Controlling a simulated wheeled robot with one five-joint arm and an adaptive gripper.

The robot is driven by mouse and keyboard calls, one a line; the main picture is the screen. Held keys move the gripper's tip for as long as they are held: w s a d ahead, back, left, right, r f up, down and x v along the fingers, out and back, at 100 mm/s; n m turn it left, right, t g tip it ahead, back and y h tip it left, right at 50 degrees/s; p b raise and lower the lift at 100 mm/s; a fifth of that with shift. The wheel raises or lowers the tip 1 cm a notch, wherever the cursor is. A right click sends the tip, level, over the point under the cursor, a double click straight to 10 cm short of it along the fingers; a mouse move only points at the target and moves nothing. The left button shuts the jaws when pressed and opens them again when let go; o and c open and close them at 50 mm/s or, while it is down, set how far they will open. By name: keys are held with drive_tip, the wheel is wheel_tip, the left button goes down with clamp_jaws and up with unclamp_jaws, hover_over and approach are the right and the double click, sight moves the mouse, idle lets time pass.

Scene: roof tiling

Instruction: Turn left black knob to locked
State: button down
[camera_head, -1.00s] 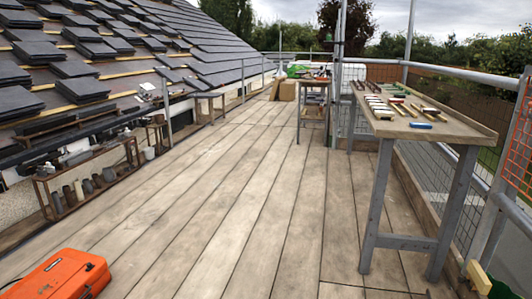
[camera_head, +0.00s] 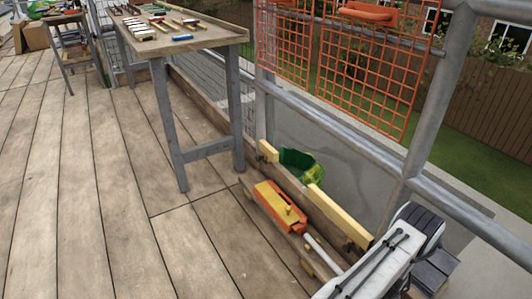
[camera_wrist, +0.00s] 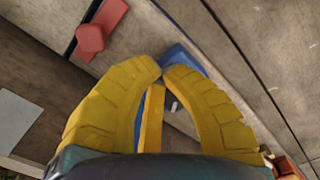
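My gripper (camera_wrist: 163,70) shows in the wrist view as two yellow ribbed fingers that bow outward, with their tips close together. I cannot tell whether the tips touch. A red part with a rounded, many-sided end (camera_wrist: 91,37) lies beyond and to the left of the fingers. A blue piece (camera_wrist: 182,58) lies behind the fingertips, and a yellow strip (camera_wrist: 151,118) shows in the gap between the fingers. I cannot make out a black knob for certain in either view now.
In the head view, an orange and yellow object (camera_head: 278,205) lies on the plank deck by the toe board. The workbench (camera_head: 215,36) holds several tools. Metal railing with orange mesh (camera_head: 345,70) bounds the right side. The planks at left (camera_head: 70,200) are clear.

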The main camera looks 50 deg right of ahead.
drive_tip(key=shift+w+a+f, duration=0.2)
drive_tip(key=shift+w+a, duration=0.65)
drive_tip(key=shift+a, duration=0.1)
drive_tip(key=shift+s+a, duration=0.2)
drive_tip(key=shift+s, duration=0.05)
drive_tip(key=shift+w+r, duration=0.25)
drive_tip(key=shift+r, duration=0.1)
drive_tip(key=shift+s+d+r+p, duration=0.15)
drive_tip(key=shift+r+p, duration=0.85)
drive_tip(key=shift+r, duration=0.4)
drive_tip(key=shift+s+d+r+p, duration=0.15)
drive_tip(key=shift+r+p, duration=0.8)
drive_tip(key=shift+r, duration=0.45)
